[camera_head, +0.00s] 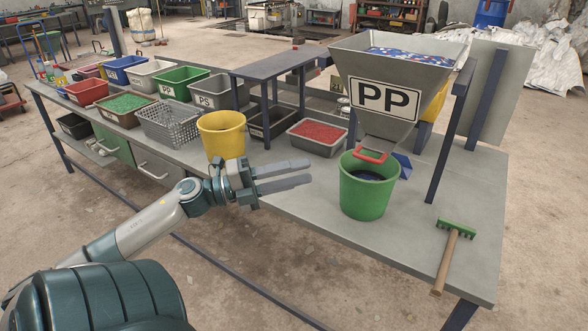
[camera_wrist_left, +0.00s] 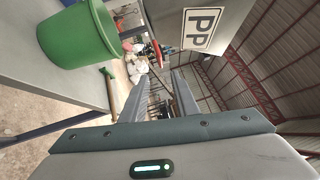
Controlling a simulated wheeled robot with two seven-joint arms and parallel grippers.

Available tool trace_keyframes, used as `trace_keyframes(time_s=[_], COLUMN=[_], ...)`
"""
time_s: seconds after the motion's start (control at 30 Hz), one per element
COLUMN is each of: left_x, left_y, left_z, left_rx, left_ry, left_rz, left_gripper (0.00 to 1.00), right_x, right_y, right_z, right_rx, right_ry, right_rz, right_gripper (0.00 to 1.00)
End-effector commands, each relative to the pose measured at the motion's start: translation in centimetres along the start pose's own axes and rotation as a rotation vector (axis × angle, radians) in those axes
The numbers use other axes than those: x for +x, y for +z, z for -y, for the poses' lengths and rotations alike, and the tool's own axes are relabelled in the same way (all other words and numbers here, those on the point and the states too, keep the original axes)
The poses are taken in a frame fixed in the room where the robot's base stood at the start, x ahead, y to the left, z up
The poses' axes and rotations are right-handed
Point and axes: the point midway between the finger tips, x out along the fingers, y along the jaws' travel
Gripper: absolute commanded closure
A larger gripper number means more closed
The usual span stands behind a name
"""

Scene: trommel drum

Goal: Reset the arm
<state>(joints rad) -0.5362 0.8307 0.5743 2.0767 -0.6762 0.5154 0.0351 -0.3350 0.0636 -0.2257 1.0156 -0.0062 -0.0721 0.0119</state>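My left arm comes in from the left in the head view. Its gripper (camera_head: 311,171) is in the air in front of the bench, left of the green bucket (camera_head: 366,193). The two fingers are apart with nothing between them. In the left wrist view the fingers (camera_wrist_left: 160,80) also stand apart and empty. The green bucket (camera_wrist_left: 75,35) shows at the upper left there. My right arm and gripper do not show in either view.
The bench (camera_head: 310,205) holds a yellow bucket (camera_head: 222,136), a PP hopper (camera_head: 388,85), a tray of red granules (camera_head: 318,136), a wire basket (camera_head: 170,125) and several coloured bins. A green rake (camera_head: 452,240) lies at the right front. The floor before the bench is clear.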

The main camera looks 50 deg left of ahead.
Motion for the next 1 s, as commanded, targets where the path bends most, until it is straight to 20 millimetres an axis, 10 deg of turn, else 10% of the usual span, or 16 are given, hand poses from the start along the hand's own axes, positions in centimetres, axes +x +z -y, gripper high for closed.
trace_keyframes(time_s=[0.77, 1.0], left_x=[-0.5, -1.6], left_y=[0.1, 1.8], left_z=[-0.1, -3.9], left_rx=[-0.003, -0.114], left_ry=[0.0, 0.004], left_rz=[0.002, 0.092], left_gripper=[0.72, 0.72], right_x=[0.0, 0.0], right_y=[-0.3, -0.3], right_z=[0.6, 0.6], right_rx=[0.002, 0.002], right_ry=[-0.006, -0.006], right_rz=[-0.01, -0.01], right_gripper=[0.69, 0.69])
